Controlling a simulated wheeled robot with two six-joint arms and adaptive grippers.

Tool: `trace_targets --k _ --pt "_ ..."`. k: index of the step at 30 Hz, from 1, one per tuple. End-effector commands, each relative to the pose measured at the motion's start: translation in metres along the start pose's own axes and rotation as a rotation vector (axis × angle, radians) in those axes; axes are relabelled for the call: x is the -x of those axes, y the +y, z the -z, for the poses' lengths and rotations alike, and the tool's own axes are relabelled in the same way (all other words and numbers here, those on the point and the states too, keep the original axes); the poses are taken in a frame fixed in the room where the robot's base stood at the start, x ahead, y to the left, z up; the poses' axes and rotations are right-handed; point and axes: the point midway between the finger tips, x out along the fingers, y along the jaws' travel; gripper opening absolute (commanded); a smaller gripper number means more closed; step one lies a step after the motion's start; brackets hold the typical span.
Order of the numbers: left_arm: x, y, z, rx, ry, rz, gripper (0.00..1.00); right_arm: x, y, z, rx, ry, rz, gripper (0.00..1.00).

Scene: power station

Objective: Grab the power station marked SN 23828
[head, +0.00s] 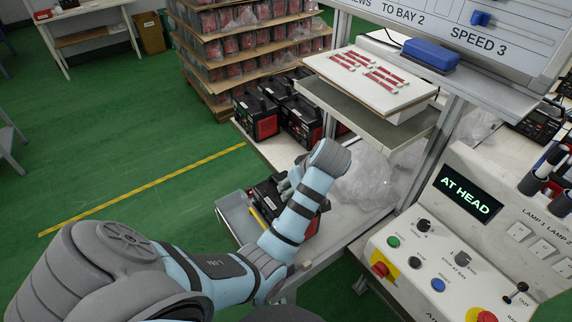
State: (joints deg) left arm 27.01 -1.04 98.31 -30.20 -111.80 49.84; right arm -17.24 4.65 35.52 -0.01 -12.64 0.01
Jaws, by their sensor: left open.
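A black and red power station (268,192) sits on the near end of the bench, partly hidden behind my left arm. My left gripper (288,183) is open at its top, with the fingers close to it; I cannot tell whether they touch. More black and red power stations (258,117) stand in a group farther back on the bench, including one to their right (300,122). No serial number is readable on any of them. My right gripper is out of view.
A grey shelf (365,125) with a white board of red strips overhangs the bench. Clear plastic wrap (365,185) lies right of the gripper. A control panel (450,250) with buttons and an "AT HEAD" display stands at right. Green floor at left is free.

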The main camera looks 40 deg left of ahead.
Motion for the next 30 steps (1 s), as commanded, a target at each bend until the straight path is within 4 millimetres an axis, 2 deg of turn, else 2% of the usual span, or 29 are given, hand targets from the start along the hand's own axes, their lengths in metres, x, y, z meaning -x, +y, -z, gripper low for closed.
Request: trace_targets --k 1,2,5,12,15,20,26,30 --pt "0.013 0.008 0.012 0.063 0.008 0.009 0.45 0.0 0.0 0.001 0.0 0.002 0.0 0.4" --pt "0.018 0.011 0.017 0.098 0.012 0.019 0.45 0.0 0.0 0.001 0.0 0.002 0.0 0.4" --pt "0.015 0.014 0.023 0.153 0.018 0.033 0.45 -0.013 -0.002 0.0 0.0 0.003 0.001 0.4" --pt "-0.049 0.013 0.019 0.154 0.02 0.032 0.45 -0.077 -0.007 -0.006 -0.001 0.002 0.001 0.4" --pt "-0.065 0.013 0.021 0.152 0.019 0.032 0.45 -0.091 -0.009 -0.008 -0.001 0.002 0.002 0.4" --pt "-0.078 0.013 0.024 0.149 0.018 0.033 0.45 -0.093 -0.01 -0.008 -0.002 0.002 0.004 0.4" --pt "-0.113 0.015 0.025 0.15 0.018 0.032 0.45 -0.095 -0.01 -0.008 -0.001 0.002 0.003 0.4" --pt "-0.118 0.015 0.025 0.15 0.018 0.029 0.45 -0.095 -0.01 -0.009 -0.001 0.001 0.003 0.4"
